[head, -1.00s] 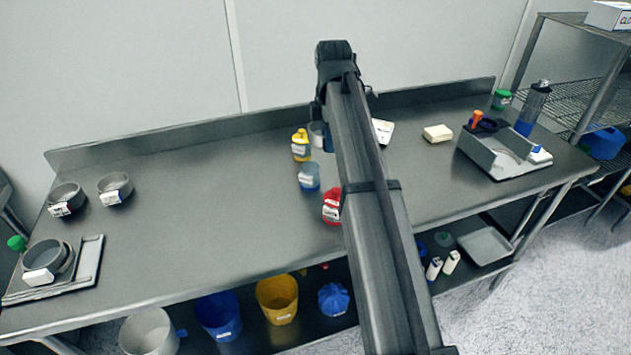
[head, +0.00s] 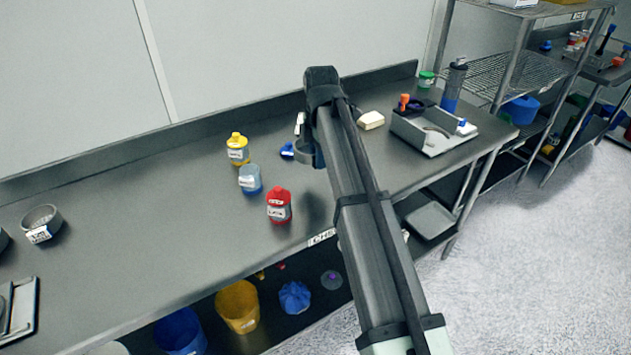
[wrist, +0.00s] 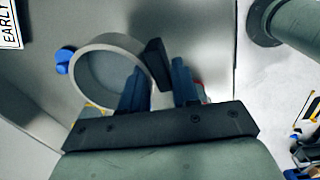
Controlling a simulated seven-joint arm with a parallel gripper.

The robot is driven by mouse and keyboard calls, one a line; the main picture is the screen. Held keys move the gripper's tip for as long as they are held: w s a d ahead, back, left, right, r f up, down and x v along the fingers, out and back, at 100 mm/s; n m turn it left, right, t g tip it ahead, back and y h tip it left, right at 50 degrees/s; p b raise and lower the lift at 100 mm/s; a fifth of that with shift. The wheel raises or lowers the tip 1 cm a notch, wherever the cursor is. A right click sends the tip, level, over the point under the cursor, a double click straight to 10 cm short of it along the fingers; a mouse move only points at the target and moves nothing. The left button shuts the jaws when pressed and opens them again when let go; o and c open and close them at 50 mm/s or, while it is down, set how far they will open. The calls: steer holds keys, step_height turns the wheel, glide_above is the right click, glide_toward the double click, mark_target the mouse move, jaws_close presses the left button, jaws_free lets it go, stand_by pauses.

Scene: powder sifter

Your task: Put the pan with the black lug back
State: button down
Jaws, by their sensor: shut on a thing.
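My gripper (wrist: 160,88) is shut on the black lug (wrist: 155,62) of a round grey pan (wrist: 112,72). The lug sits between the two blue fingers. The pan is to the left of the fingers in the wrist view. In the head view part of the pan's wall (head: 302,150) shows left of my gripper (head: 317,158), toward the back of the bench; my arm covers the rest. Another grey pan with a white label (head: 40,222) stands at the left of the bench.
Yellow (head: 237,149), light blue (head: 250,179) and red (head: 279,205) bottles stand left of my arm. A cream block (head: 371,120) and a grey machine tray (head: 445,143) are at the right. A small blue object (head: 287,152) is near the pan. The bench's left middle is clear.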

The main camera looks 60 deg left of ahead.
step_height(320, 180, down, 9)
steer(key=shift+r, duration=0.1)
stand_by(0.4)
steer(key=c, duration=0.8)
jaws_free()
steer(key=shift+f, duration=0.2)
steer(key=r, duration=1.2)
steer(key=shift+s+d+r, duration=0.1)
steer(key=shift+d+r, duration=0.05)
steer(key=shift+d, duration=0.25)
